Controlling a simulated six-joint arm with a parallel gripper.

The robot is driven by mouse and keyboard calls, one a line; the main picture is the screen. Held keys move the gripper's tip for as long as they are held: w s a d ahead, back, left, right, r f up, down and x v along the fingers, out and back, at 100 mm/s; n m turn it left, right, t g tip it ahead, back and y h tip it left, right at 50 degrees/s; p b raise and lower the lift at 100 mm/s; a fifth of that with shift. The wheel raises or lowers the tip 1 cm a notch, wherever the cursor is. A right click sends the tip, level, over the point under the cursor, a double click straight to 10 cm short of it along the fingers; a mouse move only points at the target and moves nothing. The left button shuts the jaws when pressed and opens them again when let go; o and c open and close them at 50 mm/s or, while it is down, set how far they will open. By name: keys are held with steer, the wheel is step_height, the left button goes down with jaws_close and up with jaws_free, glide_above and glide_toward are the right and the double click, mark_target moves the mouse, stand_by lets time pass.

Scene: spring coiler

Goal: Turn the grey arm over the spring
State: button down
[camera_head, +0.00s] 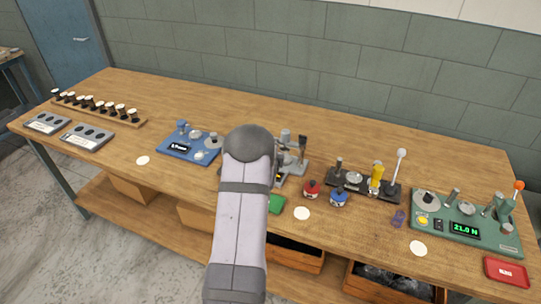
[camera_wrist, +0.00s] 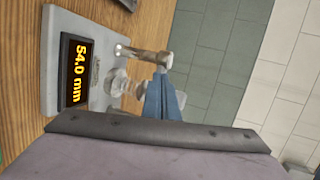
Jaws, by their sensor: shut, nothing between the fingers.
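The grey station (camera_wrist: 60,20) lies in the wrist view, with an amber display (camera_wrist: 76,70) reading 54.0 mm. A metal bar (camera_wrist: 145,55) and a pale round, stepped part (camera_wrist: 122,85) stand beside the display. I cannot tell for sure whether the bar is the grey arm, and no spring shows clearly. My gripper (camera_wrist: 161,78) shows as blue fingers, shut and empty, with the tips right by the end of the bar; contact cannot be told. In the head view the station (camera_head: 290,165) is partly hidden behind my arm, and the gripper is hidden too.
A blue station (camera_head: 180,150) stands left of my arm. To the right are red (camera_head: 311,188) and blue (camera_head: 338,197) pots, a dark station with a white-knobbed lever (camera_head: 400,165), a green station (camera_head: 428,215) reading 21.0 N and a red tray (camera_head: 507,271). The back of the bench is clear.

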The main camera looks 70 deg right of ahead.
steer(key=a+r+b, duration=0.3)
steer(key=a, duration=1)
steer(key=shift+a, duration=0.25)
steer(key=c, duration=2.5)
jaws_free()
